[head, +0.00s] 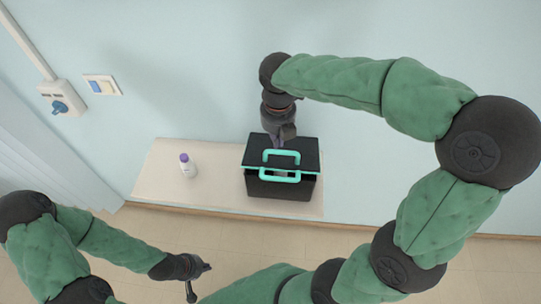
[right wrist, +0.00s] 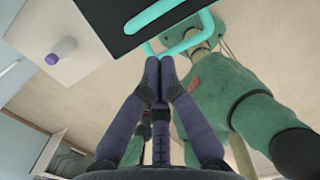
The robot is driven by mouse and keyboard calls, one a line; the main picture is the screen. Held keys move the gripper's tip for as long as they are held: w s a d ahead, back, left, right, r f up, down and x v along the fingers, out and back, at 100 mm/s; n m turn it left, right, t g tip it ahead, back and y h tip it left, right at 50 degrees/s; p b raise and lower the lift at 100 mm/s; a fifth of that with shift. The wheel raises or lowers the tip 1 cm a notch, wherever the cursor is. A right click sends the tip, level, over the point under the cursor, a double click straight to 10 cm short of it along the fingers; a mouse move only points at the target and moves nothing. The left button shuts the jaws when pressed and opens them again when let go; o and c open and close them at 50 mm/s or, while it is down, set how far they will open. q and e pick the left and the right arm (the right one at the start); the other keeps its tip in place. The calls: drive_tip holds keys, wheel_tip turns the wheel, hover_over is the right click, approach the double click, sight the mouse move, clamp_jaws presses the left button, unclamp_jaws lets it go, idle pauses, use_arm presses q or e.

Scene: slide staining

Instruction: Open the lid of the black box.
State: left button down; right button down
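The black box (head: 258,188) stands on the pale table, with its dark lid (head: 308,152) lying flat on top. A teal bar (head: 281,153) is on the lid and a teal handle (head: 280,179) is at the front; the handle also shows in the right wrist view (right wrist: 190,42). My right gripper (head: 281,144) reaches down over the back of the lid. In the right wrist view its fingertips (right wrist: 160,66) are together, near the handle in the picture; contact is unclear and nothing shows between them. My left gripper (head: 204,282) is open and empty, low in front of the table.
A white bottle with a purple cap (head: 188,166) stands on the table (head: 150,185) left of the box. The table between them is clear. The wall behind carries a socket (head: 62,102) and a switch plate (head: 103,85).

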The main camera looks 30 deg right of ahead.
sight(277, 165)
drive_tip(key=f, duration=0.4)
drive_tip(key=f+b, duration=0.1)
drive_tip(key=f, duration=0.4)
drive_tip(key=shift+w+d+f, duration=0.15)
drive_tip(key=shift+w+f, duration=0.05)
drive_tip(key=shift+f, duration=0.1)
use_arm(q)
drive_tip(key=shift+f, duration=0.45)
